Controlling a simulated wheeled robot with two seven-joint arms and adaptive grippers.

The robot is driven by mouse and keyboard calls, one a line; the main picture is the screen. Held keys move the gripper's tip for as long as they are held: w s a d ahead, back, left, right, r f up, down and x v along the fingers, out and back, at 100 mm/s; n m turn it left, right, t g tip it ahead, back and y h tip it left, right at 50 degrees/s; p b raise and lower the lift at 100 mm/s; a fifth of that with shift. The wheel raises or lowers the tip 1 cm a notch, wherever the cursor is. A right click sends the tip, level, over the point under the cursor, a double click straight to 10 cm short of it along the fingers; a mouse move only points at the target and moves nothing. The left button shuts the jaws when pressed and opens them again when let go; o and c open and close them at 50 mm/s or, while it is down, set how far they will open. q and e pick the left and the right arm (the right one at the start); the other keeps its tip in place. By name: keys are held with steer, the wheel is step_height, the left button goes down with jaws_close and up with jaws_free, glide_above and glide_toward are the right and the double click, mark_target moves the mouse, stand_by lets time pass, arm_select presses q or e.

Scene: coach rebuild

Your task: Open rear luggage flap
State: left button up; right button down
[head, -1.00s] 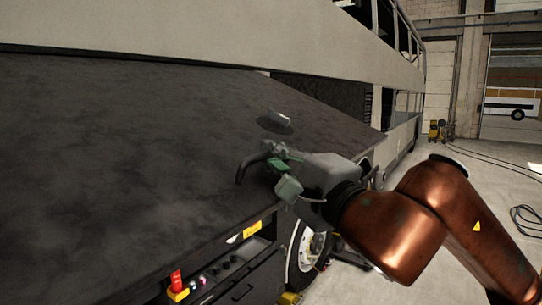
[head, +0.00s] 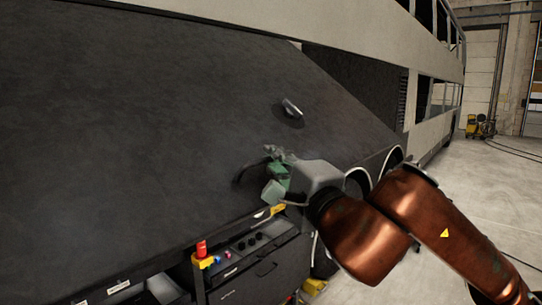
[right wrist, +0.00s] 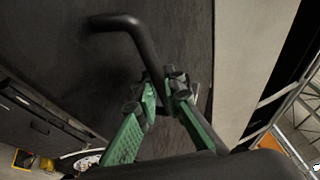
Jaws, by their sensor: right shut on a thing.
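The rear luggage flap (head: 130,130) is a large dark panel on the light-coloured coach, filling the left and middle of the head view. A small silvery latch (head: 292,108) stands out from its face. A bent black bar handle (head: 246,172) is near the flap's lower right; it also shows in the right wrist view (right wrist: 125,22). My right gripper (head: 278,165) is shut on this handle, its green fingers (right wrist: 165,92) on either side of the bar in the right wrist view. My left gripper is in neither view.
Below the flap's lower edge is a dark panel (head: 255,262) with knobs and a red switch (head: 201,249) on a yellow base. Wheel arches (head: 358,176) lie behind my right arm. The floor (head: 480,200) at right is mostly clear, with a cable and yellow equipment (head: 480,126) farther back.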

stand_by(0.3)
steer(key=c, duration=2)
jaws_free()
steer(key=shift+s, duration=0.1)
steer(key=shift+s+d+f, duration=0.1)
steer(key=shift+s, duration=0.25)
steer(key=v, duration=1.1)
steer(key=shift+s+d, duration=0.2)
steer(key=shift+d, duration=0.05)
steer(key=shift+f+b+v, duration=0.2)
steer(key=shift+b+v, duration=0.55)
steer(key=shift+v, duration=1.45)
steer(key=shift+f+b+v, duration=0.15)
steer(key=shift+b+v, duration=0.55)
steer(key=shift+v, duration=1.55)
